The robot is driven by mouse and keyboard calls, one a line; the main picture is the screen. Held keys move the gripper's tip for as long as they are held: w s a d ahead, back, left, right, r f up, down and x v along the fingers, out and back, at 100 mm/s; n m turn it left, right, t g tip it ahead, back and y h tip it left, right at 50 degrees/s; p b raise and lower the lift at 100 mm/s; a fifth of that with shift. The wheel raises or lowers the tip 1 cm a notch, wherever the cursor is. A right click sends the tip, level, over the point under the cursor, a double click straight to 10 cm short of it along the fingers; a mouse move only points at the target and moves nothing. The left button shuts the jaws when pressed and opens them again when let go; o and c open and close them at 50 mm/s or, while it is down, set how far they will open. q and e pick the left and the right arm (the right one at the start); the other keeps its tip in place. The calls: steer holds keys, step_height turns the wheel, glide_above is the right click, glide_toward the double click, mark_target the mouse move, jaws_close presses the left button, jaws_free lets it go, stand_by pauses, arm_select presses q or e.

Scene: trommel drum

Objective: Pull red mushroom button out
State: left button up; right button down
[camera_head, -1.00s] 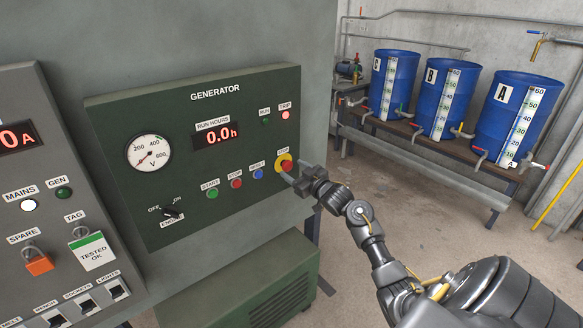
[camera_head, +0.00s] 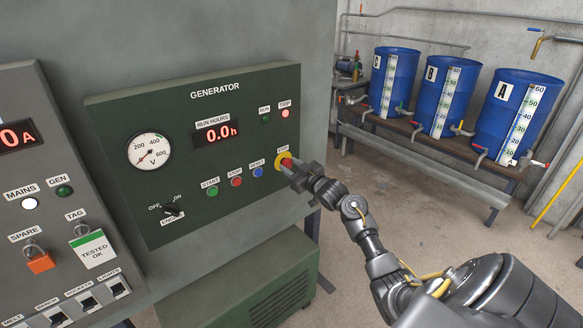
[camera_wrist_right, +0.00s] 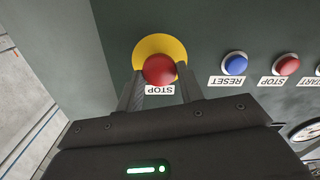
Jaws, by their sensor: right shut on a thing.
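The red mushroom button (camera_head: 286,163) sits on a yellow round plate (camera_head: 279,157) at the right side of the green generator panel (camera_head: 190,120). In the right wrist view the red button (camera_wrist_right: 159,69) shows large in front of its yellow plate (camera_wrist_right: 150,46), above an upside-down STOP label. My right gripper (camera_head: 291,167) is at the button, its fingers on either side of the red head and shut on it. In the right wrist view the two fingers (camera_wrist_right: 159,88) flank the button. My left gripper is not in view.
Green, red and blue push buttons (camera_head: 236,182) sit in a row left of the mushroom button. A red TRIP lamp (camera_head: 285,113) is lit above. The display (camera_head: 217,134) reads 0.0 h. Blue drums (camera_head: 437,97) stand on a bench at the right, well apart from the arm.

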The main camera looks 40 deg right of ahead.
steer(key=shift+s+a+p, duration=0.15)
steer(key=shift+s+p, duration=0.1)
steer(key=shift+p, duration=0.3)
steer(key=shift+s+f, duration=0.15)
steer(key=shift+s, duration=0.1)
steer(key=c, duration=1.4)
jaws_free()
steer(key=o, duration=0.5)
steer(key=shift+s+r, duration=0.2)
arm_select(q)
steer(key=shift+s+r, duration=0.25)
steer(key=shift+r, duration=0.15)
arm_select(e)
steer(key=shift+w, duration=0.15)
arm_select(q)
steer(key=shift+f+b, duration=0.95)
steer(key=shift+b, duration=0.15)
arm_select(e)
steer(key=s, duration=1.1)
